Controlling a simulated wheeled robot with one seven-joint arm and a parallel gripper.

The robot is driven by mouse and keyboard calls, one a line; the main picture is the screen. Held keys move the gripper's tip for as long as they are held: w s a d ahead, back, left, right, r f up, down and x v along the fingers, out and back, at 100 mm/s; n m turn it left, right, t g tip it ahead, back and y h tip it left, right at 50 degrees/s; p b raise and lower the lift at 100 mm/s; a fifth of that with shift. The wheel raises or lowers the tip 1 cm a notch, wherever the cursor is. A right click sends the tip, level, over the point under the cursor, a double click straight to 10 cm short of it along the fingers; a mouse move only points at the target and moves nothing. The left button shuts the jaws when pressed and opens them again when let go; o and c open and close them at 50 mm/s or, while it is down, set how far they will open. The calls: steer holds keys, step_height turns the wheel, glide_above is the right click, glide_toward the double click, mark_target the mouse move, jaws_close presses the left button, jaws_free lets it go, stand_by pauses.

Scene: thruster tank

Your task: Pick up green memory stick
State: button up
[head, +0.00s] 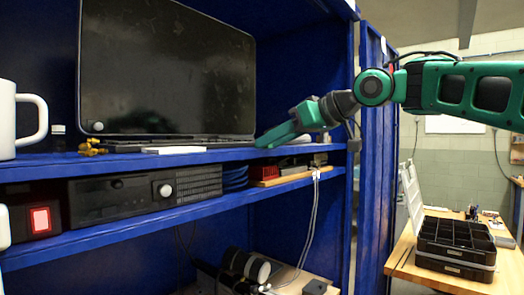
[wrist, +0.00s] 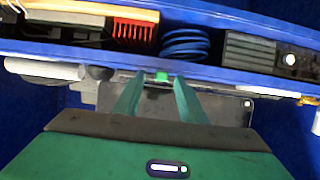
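A small green memory stick (wrist: 162,77) shows in the wrist view close to the blue shelf edge, in the gap between my fingertips. My gripper (wrist: 161,79) has its two teal fingers spread, one on each side of the stick, with visible gaps. I cannot tell whether either finger touches it. In the head view my green gripper (head: 268,139) reaches in from the right, low over the right part of the upper shelf (head: 215,156). The memory stick cannot be made out in that view.
The shelf below holds a black device (head: 120,195), blue coils (head: 235,176) and a red item (head: 264,172).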

jaws_close()
steer(key=shift+r, duration=0.1)
